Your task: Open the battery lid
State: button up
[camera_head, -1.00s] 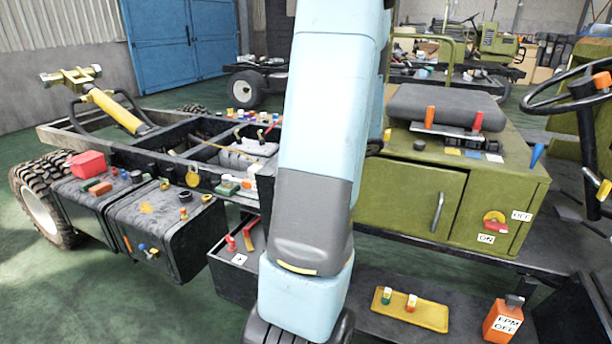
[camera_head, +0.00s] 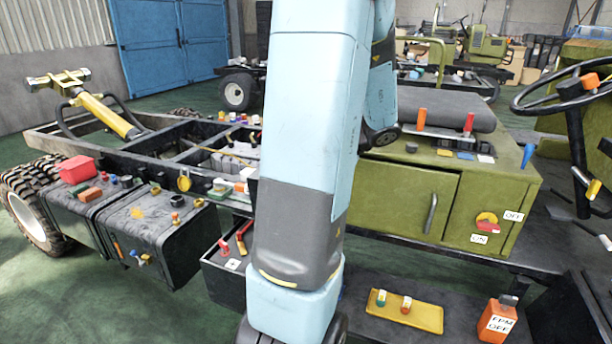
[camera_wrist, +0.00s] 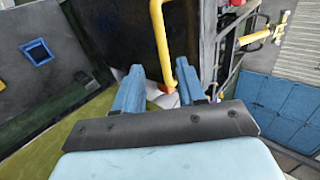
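My gripper (camera_wrist: 160,90) shows in the wrist view, with its two blue fingers apart. A yellow bar with an orange end (camera_wrist: 161,40) shows in the gap between the fingertips; I cannot tell whether it touches them. In the head view my own arm hides the gripper. A grey battery-like block (camera_head: 228,163) sits in the chassis frame, partly behind my arm. A dark box with red handles (camera_head: 222,272) stands lower, left of my arm. I cannot tell for sure which part is the battery lid.
A green cabinet (camera_head: 405,200) with a door and a red-yellow switch (camera_head: 487,222) stands right of my arm. Dark tanks (camera_head: 155,235) with small parts are at left. Green floor is free at lower left.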

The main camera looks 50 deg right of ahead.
jog(key=v, duration=0.6)
jog(key=shift+s, duration=0.2)
jog(key=shift+w+a+r, duration=0.1)
jog(key=w+a+r+n+g, duration=0.2)
jog(key=w+a+n, duration=0.15)
jog(key=a, duration=0.65)
jog(key=w+a+r+n+g, duration=0.25)
jog(key=w+a, duration=0.25)
jog(key=a, duration=0.5)
jog(key=s+a+r+n+h, duration=0.1)
jog(key=s+a+n, duration=0.2)
jog(key=a, duration=0.7)
jog(key=s+a+r+n+h, duration=0.2)
jog(key=a+n, duration=0.3)
jog(key=a, duration=0.5)
jog(key=shift+s+n+t, duration=0.3)
jog(key=shift+s+t, duration=0.15)
jog(key=shift+s, duration=0.25)
jog(key=shift+r, duration=0.1)
